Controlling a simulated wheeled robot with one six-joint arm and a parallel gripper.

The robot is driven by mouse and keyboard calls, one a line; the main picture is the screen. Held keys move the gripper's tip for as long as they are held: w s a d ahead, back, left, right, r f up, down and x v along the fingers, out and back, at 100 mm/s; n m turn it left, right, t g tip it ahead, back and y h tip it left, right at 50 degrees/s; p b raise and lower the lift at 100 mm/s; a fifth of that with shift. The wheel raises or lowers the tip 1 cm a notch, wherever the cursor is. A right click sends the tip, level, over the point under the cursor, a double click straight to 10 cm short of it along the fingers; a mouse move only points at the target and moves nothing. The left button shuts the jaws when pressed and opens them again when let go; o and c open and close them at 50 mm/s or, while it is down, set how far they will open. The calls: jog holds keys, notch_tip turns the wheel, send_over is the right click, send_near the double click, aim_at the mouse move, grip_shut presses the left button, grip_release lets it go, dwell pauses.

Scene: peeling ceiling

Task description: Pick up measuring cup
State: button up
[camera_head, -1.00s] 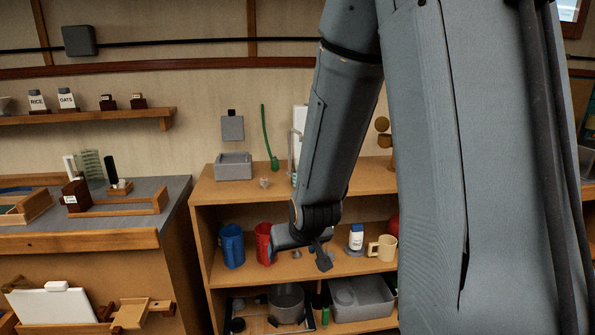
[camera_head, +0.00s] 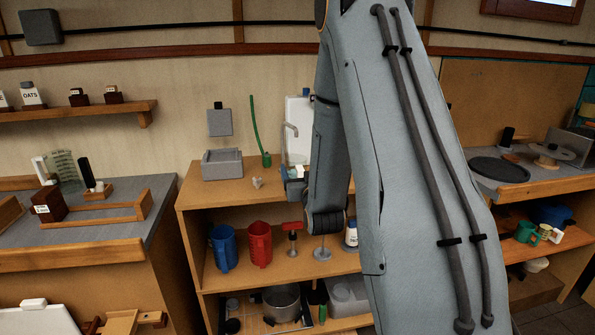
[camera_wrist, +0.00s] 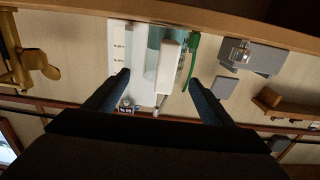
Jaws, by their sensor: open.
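A red jug-shaped cup (camera_head: 259,244) with a handle and pale marks stands upright on the middle shelf in the head view. A similar blue cup (camera_head: 223,248) stands just left of it. I cannot tell for sure which is the measuring cup. My gripper (camera_wrist: 157,80) is open and empty in the wrist view, its two dark fingers spread apart. It faces the wall and the top of the shelf unit, with neither cup visible between the fingers. In the head view my arm hangs right of the cups and hides part of the shelves.
The wooden shelf unit (camera_head: 191,193) carries a grey box (camera_head: 222,164) and a green stem (camera_head: 255,130) on top. A red-topped tool (camera_head: 292,227) and a white bottle (camera_head: 351,235) share the cups' shelf. A pot (camera_head: 282,304) is below. A counter (camera_head: 165,190) adjoins left.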

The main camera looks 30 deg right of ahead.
aim_at(298, 165)
jog(key=p+x, duration=0.1)
jog(key=x, duration=0.1)
jog(key=p+x, duration=0.1)
jog(key=x, duration=0.1)
jog(key=shift+w+a+r, duration=0.1)
jog(key=shift+w+a, duration=0.1)
jog(key=shift+w+d, duration=0.2)
jog(key=shift+w, duration=0.2)
grip_shut()
